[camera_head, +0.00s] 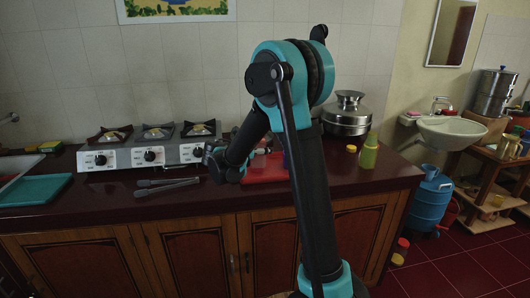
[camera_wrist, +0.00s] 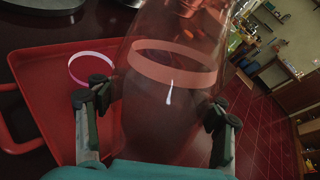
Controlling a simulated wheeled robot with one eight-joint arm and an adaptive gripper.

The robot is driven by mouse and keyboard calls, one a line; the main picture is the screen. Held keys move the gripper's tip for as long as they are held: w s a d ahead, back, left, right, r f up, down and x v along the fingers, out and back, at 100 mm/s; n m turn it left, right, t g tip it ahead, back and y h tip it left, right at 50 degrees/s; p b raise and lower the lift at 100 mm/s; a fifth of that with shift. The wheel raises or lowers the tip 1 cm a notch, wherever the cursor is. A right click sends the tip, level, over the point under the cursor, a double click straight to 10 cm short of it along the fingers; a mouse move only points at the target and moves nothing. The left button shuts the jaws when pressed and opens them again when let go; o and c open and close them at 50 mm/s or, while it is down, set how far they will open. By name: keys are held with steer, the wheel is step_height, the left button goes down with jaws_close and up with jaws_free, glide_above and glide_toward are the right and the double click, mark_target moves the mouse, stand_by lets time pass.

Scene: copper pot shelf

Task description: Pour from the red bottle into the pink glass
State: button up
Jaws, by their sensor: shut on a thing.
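The red bottle (camera_wrist: 160,110), see-through and reddish with an orange band, fills the middle of the wrist view. My gripper (camera_wrist: 157,103) is shut on it, one finger on each side. To its left, a pink-and-white ring (camera_wrist: 91,53) shows over the red tray (camera_wrist: 45,75); it looks like the rim of the pink glass, whose body I cannot make out. In the head view, my arm hides most of the gripper's surroundings, and I cannot make out the bottle or glass clearly. The red tray (camera_head: 264,170) lies on the counter there.
A three-burner stove (camera_head: 150,153) stands at the back left, with dark tongs (camera_head: 167,184) before it. A steel pot (camera_head: 346,117) and a green bottle (camera_head: 369,152) stand right of my arm. The dark counter (camera_head: 110,205) is clear in front.

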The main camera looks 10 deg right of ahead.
steer(key=shift+n+g+y, duration=0.3)
steer(key=shift+w+r+n+g, duration=0.1)
steer(key=shift+r+n+g, duration=0.3)
steer(key=shift+r+g, duration=0.15)
steer(key=shift+n+g+y, duration=0.4)
steer(key=shift+g, duration=0.15)
steer(key=f, duration=0.6)
steer(key=shift+s+a+f, duration=0.1)
steer(key=shift+s+f, duration=0.25)
steer(key=shift+f, duration=0.05)
steer(key=shift+s+f+g, duration=0.25)
steer(key=shift+g, duration=0.05)
steer(key=shift+s+n+g+y, duration=0.3)
steer(key=shift+s+n+g, duration=0.1)
steer(key=shift+n+g, duration=0.1)
steer(key=shift+s+a+r+n+g, duration=0.15)
steer(key=shift+s+r+g, duration=0.1)
steer(key=shift+r, duration=0.25)
steer(key=shift+s+d+r+n+g, duration=0.15)
steer(key=shift+r+g, duration=0.1)
steer(key=shift+r, duration=0.2)
steer(key=shift+a+f+n+g+y, duration=0.1)
steer(key=shift+n+g+y, duration=0.2)
steer(key=shift+g, duration=0.4)
steer(key=shift+f, duration=0.1)
steer(key=shift+s+a, duration=0.1)
steer(key=shift+s, duration=0.05)
steer(key=shift+s+n+g, duration=0.2)
steer(key=shift+n+g, duration=0.2)
steer(key=shift+g, duration=0.2)
